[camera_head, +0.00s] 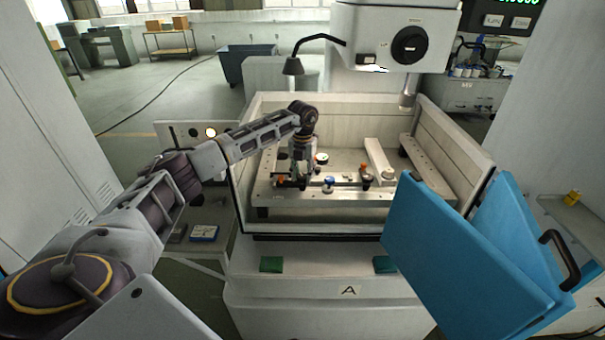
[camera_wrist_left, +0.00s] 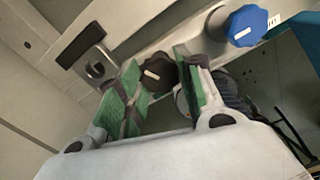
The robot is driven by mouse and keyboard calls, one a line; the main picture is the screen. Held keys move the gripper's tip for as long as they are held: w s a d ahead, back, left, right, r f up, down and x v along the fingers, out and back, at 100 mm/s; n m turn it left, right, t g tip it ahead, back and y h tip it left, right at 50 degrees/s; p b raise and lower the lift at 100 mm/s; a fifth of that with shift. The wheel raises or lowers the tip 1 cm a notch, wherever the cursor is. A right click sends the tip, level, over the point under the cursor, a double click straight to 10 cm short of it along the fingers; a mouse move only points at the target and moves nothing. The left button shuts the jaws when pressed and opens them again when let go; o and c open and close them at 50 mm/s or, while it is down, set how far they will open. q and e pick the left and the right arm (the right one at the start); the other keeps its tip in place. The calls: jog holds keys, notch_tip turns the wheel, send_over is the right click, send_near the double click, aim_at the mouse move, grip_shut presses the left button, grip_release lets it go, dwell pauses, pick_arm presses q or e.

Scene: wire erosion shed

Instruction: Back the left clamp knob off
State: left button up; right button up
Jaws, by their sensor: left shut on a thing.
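My left gripper (camera_head: 301,180) reaches down into the open machine tank (camera_head: 330,214) at the left part of the work frame. In the left wrist view the gripper (camera_wrist_left: 160,82) has its green-padded fingers on both sides of a dark knob (camera_wrist_left: 152,74) with a white mark, and is shut on it. In the head view this knob is hidden by the gripper. A blue knob (camera_head: 329,182) stands to the right of the gripper; it also shows in the left wrist view (camera_wrist_left: 246,25). My right gripper is not in view.
A dark knob (camera_head: 366,178) stands further right on the frame, near a pale bar (camera_head: 379,158). The machine head (camera_head: 395,35) and its nozzle hang above the tank. A lamp (camera_head: 293,66) hangs behind my arm. Blue door panels (camera_head: 460,262) stand open at the front right.

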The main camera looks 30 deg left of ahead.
aim_at(303, 176)
pick_arm(q)
jog(key=shift+r, duration=0.1)
dwell(0.4)
jog(key=o, duration=1)
jog(key=shift+o, duration=0.2)
notch_tip(303, 176, up, 12)
dwell(0.4)
